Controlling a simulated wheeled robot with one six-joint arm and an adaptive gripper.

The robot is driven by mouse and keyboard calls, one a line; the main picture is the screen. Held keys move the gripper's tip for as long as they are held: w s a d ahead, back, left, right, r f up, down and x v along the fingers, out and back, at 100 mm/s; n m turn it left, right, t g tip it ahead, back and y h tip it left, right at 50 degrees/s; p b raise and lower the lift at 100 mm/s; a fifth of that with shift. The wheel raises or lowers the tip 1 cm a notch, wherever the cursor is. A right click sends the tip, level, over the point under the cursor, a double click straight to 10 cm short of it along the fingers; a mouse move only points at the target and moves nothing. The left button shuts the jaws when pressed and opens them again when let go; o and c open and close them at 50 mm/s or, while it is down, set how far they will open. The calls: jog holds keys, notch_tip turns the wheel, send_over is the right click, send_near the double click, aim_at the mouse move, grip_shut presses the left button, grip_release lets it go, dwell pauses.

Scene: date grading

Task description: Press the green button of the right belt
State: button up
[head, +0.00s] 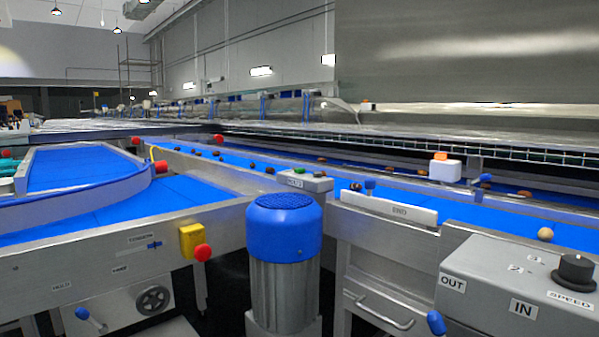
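The right belt (487,215) is blue and runs from the right foreground away to the back left, with brown dates scattered along it. A small green button (299,170) shows on top of a grey control box (318,184) at the near edge of this belt, in the middle of the head view. The button is small in the picture, and I cannot tell whether it is pressed in. My gripper is not in view.
A blue-capped, motor-like cylinder (285,232) stands in front of the control box. A grey speed box (515,290) with a black knob fills the lower right. A red button on a yellow box (191,240) is at the left belt. A white box (445,170) stands beyond.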

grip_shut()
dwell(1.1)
